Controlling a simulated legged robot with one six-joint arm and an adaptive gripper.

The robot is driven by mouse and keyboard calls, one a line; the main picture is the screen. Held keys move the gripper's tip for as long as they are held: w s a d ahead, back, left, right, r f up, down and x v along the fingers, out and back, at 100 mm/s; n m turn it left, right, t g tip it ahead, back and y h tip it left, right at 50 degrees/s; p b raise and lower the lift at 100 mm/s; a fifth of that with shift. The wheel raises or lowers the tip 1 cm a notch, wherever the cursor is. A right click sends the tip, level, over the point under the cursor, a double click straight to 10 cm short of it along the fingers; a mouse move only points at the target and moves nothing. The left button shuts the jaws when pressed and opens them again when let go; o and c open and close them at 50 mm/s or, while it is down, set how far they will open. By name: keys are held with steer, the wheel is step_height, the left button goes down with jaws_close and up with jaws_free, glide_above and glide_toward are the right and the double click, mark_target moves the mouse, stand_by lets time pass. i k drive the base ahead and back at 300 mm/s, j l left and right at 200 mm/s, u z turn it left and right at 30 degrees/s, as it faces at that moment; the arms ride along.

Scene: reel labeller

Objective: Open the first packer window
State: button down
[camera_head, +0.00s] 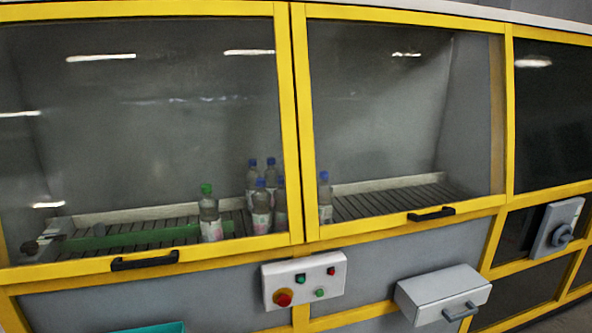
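Two yellow-framed windows stand side by side, and both look shut. The left window (150,120) has a black handle (145,260) on its bottom rail. The right window (400,110) has a black handle (431,214) on its bottom rail. The view does not show which one is called the first packer window. Behind the glass, several bottles with blue caps (262,205) and one with a green cap (210,215) stand by a slatted conveyor (395,200). My gripper is not in view.
A white control box (304,280) with a red knob and green and red buttons juts out below the windows. A grey box with a handle (443,295) sticks out to its right. A grey switch panel (557,228) is at far right. A teal edge (155,328) shows at the bottom left.

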mark_target(17, 14)
steer(key=u, duration=1.3)
